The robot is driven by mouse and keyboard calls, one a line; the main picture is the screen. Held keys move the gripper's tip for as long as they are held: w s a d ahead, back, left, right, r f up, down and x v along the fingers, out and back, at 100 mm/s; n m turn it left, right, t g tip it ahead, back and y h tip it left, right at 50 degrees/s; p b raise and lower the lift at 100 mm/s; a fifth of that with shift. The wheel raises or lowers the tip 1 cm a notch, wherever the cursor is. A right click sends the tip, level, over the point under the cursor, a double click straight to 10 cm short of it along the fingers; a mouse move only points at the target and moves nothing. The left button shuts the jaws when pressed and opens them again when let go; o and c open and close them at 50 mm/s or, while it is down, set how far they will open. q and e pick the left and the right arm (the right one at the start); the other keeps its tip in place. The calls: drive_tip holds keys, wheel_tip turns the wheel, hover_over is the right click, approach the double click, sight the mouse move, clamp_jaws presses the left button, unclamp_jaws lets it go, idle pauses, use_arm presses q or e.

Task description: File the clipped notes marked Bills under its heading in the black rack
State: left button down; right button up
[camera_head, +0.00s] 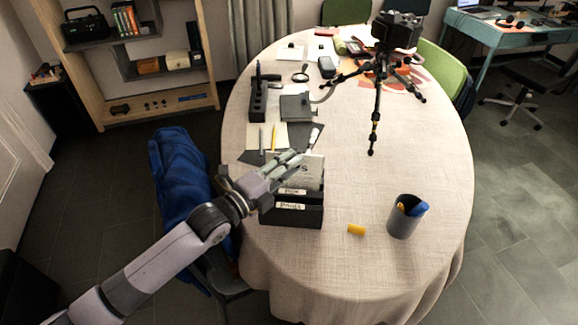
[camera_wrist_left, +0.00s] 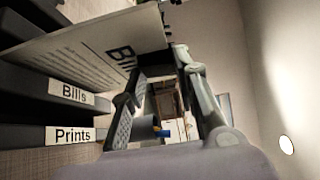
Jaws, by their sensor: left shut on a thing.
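The black rack (camera_head: 291,218) stands at the near left of the table, with white labels reading Bills (camera_head: 291,191) and Prints on its fronts. The same labels show at the left in the left wrist view, Bills (camera_wrist_left: 74,94) above Prints (camera_wrist_left: 69,134). My left gripper (camera_head: 292,160) is at the rack's upper part, shut on the pale clipped notes (camera_head: 311,174). The notes (camera_wrist_left: 85,52) show printed lines and large, partly hidden Bills lettering. Their lower edge is at the rack behind the Bills front; how deep it sits is hidden. My right gripper is not in view.
A black tripod (camera_head: 376,90) stands farther back. Pens, papers and a black holder (camera_head: 259,103) lie behind the rack. A blue-draped chair (camera_head: 180,175) is at the left.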

use_arm(q)
drive_tip(key=c, duration=1.2)
unclamp_jaws()
drive_tip(key=v, duration=1.2)
